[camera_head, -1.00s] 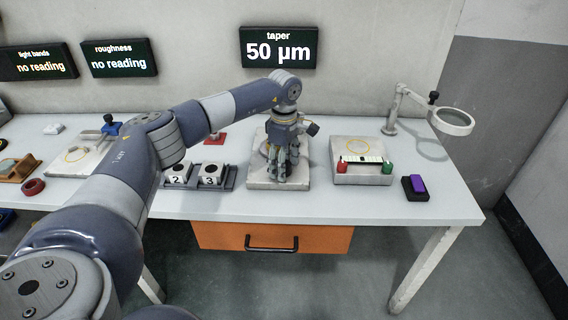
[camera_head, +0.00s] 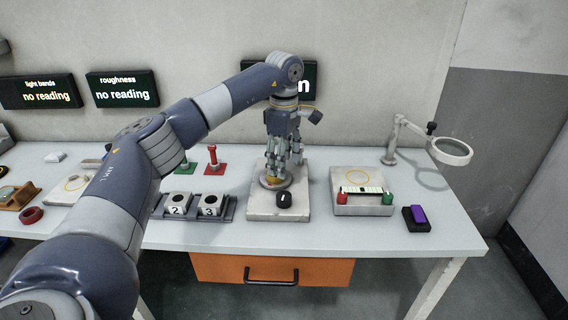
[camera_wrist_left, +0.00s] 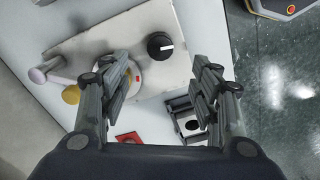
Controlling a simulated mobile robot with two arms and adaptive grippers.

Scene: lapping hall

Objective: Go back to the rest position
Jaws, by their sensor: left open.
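My left gripper (camera_head: 284,166) is above the white plate (camera_head: 302,208) with a black knob (camera_head: 284,200) at its front. Its fingers point down and hide part of the round disc with a yellowish part (camera_head: 275,181) on that plate. In the left wrist view the two fingers (camera_wrist_left: 160,88) stand wide apart with nothing between their tips. The black knob (camera_wrist_left: 159,45) shows beyond them, and the disc (camera_wrist_left: 128,78) is partly behind the left finger. My right gripper does not show.
Left of the plate is a dark rack with blocks marked 2 (camera_head: 177,206) and 3 (camera_head: 210,205). Behind it stand red (camera_head: 213,160) and green (camera_head: 187,164) pieces. To the right are a gauge block (camera_head: 362,205), a purple-topped box (camera_head: 416,217) and a magnifier (camera_head: 452,150).

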